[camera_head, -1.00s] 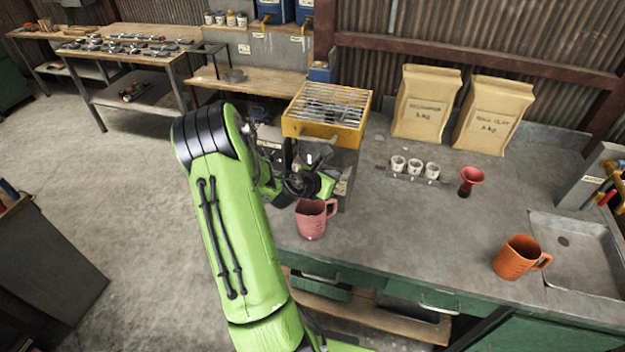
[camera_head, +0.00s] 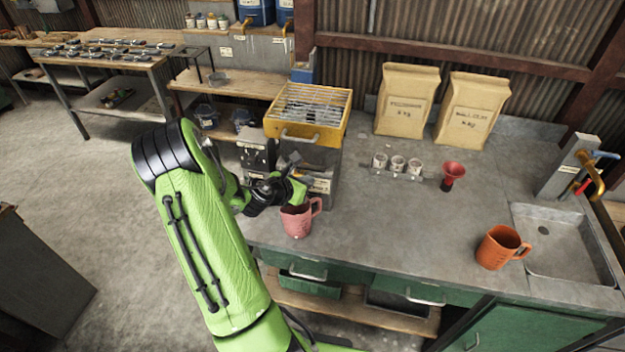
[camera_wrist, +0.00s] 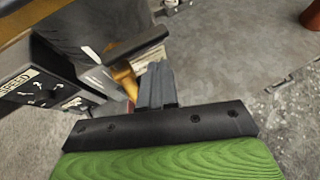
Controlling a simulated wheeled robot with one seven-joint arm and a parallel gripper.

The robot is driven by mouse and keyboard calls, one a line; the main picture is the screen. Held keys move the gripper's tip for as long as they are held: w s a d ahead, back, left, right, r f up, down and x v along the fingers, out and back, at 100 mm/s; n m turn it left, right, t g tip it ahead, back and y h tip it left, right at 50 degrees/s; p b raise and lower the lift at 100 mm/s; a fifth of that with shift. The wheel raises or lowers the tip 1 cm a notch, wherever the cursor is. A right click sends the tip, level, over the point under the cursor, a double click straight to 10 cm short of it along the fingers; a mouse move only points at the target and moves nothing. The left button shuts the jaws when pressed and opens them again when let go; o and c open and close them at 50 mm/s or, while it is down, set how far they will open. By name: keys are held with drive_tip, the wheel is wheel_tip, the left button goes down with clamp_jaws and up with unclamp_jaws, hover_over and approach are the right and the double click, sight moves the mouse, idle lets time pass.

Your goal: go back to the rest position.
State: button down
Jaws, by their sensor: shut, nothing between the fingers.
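My gripper (camera_head: 291,160) is beside the front of the yellow-topped machine (camera_head: 306,112), above and just behind the pink mug (camera_head: 297,219). In the wrist view my gripper's fingers (camera_wrist: 157,82) are together with nothing between them. The machine's dark side with a labelled panel (camera_wrist: 35,85) is close on the left in the wrist view. The pink mug stands upright on the grey counter (camera_head: 400,235), close below my gripper. I cannot tell from these views whether my gripper touches the machine.
An orange mug (camera_head: 497,248) stands by the sink (camera_head: 575,250) at the right. A red funnel (camera_head: 453,174) and several small cups (camera_head: 397,165) are farther back. Two paper bags (camera_head: 470,110) lean at the wall. The counter's middle is clear, as is the floor (camera_head: 80,200) to the left.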

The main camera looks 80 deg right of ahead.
drive_tip(key=a+r, duration=0.5)
drive_tip(key=a, duration=0.5)
drive_tip(key=shift+r+b, duration=0.15)
drive_tip(key=shift+b, duration=0.15)
